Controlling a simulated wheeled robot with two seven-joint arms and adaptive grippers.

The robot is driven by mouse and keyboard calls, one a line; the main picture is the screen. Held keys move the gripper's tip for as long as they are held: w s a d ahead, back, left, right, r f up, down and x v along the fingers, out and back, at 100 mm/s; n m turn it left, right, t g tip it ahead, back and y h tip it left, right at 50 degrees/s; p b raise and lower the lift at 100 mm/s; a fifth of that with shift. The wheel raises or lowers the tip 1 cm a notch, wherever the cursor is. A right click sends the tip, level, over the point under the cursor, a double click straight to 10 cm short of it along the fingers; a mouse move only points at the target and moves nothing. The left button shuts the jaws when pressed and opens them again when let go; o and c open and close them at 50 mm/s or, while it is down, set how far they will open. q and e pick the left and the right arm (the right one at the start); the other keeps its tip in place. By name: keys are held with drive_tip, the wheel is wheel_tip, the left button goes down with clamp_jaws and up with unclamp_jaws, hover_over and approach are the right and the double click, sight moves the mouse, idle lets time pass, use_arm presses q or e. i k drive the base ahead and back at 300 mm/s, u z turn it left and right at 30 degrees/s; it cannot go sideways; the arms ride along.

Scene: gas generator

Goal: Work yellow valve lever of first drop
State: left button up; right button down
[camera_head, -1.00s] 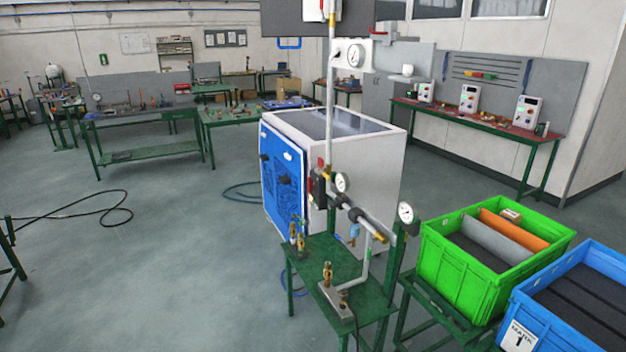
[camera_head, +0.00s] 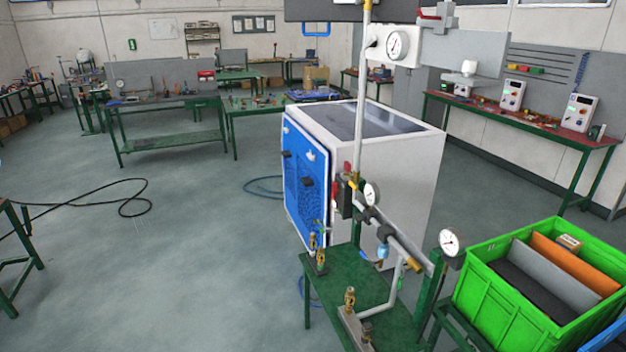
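A white and grey pipe assembly stands in front of the white and blue generator cabinet (camera_head: 390,180). Its vertical pipe (camera_head: 360,120) comes down to a dark block with red parts (camera_head: 345,197). A small yellow part (camera_head: 353,184) shows beside this block; it is too small to tell whether it is the yellow valve lever or how it is turned. A slanting pipe (camera_head: 400,243) runs down right to a yellow-brown end piece (camera_head: 415,265). A blue part (camera_head: 382,251) hangs below it. Neither of my grippers is in view.
A green table (camera_head: 350,285) carries brass fittings (camera_head: 350,299) below the pipes. Round gauges (camera_head: 451,241) sit on the assembly. A green crate (camera_head: 500,295) stands at the right.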

sight(352, 184)
drive_tip(key=z, duration=0.05)
drive_tip(key=i, duration=1.15)
drive_tip(key=z, duration=0.05)
